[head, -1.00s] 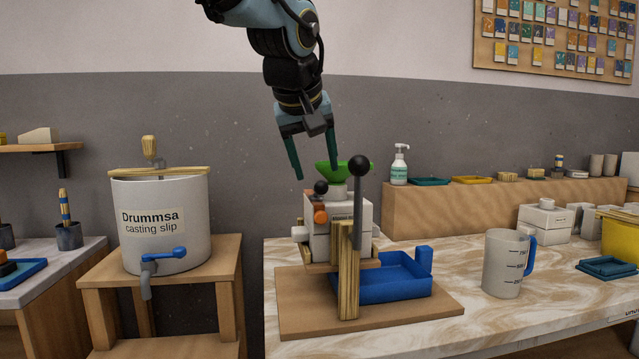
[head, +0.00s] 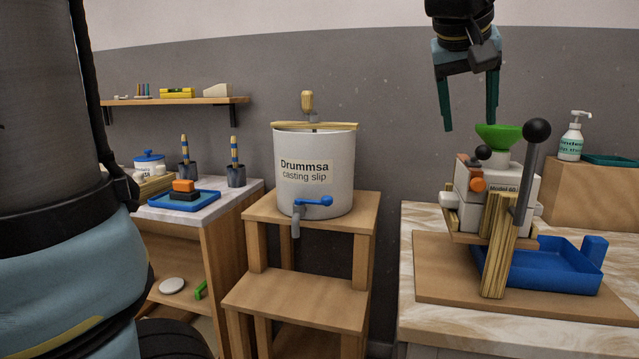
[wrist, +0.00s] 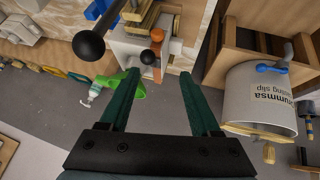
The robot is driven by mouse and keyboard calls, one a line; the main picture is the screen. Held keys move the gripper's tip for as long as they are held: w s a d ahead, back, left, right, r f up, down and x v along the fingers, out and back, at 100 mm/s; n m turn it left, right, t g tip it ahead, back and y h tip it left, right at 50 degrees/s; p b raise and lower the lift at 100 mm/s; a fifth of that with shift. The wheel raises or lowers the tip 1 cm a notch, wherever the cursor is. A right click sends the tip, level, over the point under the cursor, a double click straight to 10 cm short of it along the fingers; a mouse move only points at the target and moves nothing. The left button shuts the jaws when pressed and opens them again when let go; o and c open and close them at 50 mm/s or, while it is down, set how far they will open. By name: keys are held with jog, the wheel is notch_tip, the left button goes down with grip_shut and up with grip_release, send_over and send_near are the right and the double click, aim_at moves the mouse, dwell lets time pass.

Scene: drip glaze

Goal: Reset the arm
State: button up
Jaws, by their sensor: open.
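My gripper (head: 468,112) is open and empty, with its two dark green fingers pointing down. In the head view it hangs at the upper right, above and a little left of a green funnel (head: 498,136). The funnel sits on top of a white block-like mould in a wooden stand (head: 497,240). In the wrist view my gripper (wrist: 165,88) has nothing between its fingers. The green funnel (wrist: 128,86) shows beside the left finger there, partly hidden by it.
A black-knobbed lever (head: 536,131) rises beside the mould. A blue tray (head: 560,270) lies at its base. A white casting slip drum (head: 315,170) stands on a wooden stool to the left. A pump bottle (head: 572,136) stands at the right. Open air lies between drum and mould stand.

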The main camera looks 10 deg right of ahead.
jog(key=w+a+f+n+g+y+p, duration=0.1)
jog(key=w+a+f+y+p, duration=0.1)
jog(key=w+a+f, duration=0.35)
jog(key=w+a+f+y+p, duration=0.1)
jog(key=w+a+f+p, duration=0.15)
jog(key=a+f, duration=0.6)
jog(key=s+a+f+n+g+y+p, duration=0.1)
jog(key=a+f, duration=0.3)
jog(key=a, duration=0.6)
jog(key=s+a+f+n+g+y+p, duration=0.1)
jog(key=s+a+f+p, duration=0.1)
jog(key=a, duration=0.9)
notch_tip(320, 180, down, 2)
jog(key=shift+s+f+g, duration=0.1)
jog(key=shift+s+g, duration=0.2)
jog(key=shift+s, duration=0.55)
jog(key=shift+c, duration=0.4)
